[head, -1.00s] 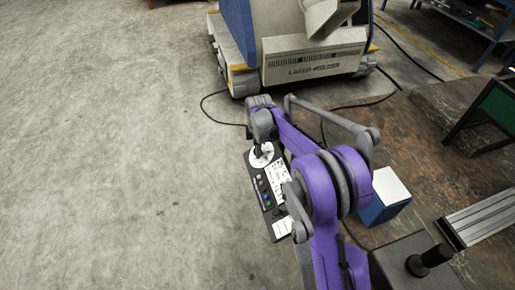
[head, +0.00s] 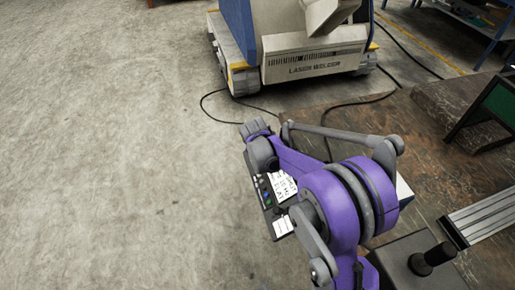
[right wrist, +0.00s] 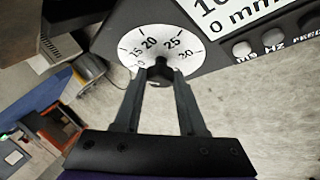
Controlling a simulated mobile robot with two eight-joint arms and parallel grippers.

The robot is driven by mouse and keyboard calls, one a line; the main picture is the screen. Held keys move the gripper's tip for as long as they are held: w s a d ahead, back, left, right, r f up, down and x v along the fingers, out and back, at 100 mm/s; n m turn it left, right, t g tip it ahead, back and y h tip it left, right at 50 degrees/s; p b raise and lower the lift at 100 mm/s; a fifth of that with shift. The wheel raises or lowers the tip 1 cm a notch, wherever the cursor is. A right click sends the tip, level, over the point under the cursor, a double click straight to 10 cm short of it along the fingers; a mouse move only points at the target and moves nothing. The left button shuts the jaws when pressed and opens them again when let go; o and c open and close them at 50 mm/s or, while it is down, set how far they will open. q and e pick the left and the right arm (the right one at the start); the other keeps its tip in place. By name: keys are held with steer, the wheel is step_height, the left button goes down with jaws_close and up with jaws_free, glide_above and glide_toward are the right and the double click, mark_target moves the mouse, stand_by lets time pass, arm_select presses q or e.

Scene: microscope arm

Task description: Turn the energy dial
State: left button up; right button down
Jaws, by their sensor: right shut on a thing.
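The energy dial shows in the right wrist view as a dark knob (right wrist: 160,73) on a white round scale (right wrist: 150,42) marked 15, 20, 25 and 30. My right gripper (right wrist: 160,84) is shut on the knob, with one finger on each side of it. The dark control panel (head: 268,193) shows in the head view with its buttons and white labels. My purple right arm covers its far end, so the dial and the right gripper's fingers are hidden there. My left gripper is in neither current view.
A display (right wrist: 232,14) and several round buttons sit beside the dial. A laser welder (head: 312,66) stands at the back, with black cables on the floor. A brown worktable (head: 420,170) is on the right. The concrete floor on the left is clear.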

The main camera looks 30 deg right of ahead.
stand_by(0.3)
steer(key=shift+c, duration=2.4)
jaws_free()
steer(key=p+v, duration=0.2)
steer(key=v, duration=0.9)
steer(key=shift+a+f, duration=0.1)
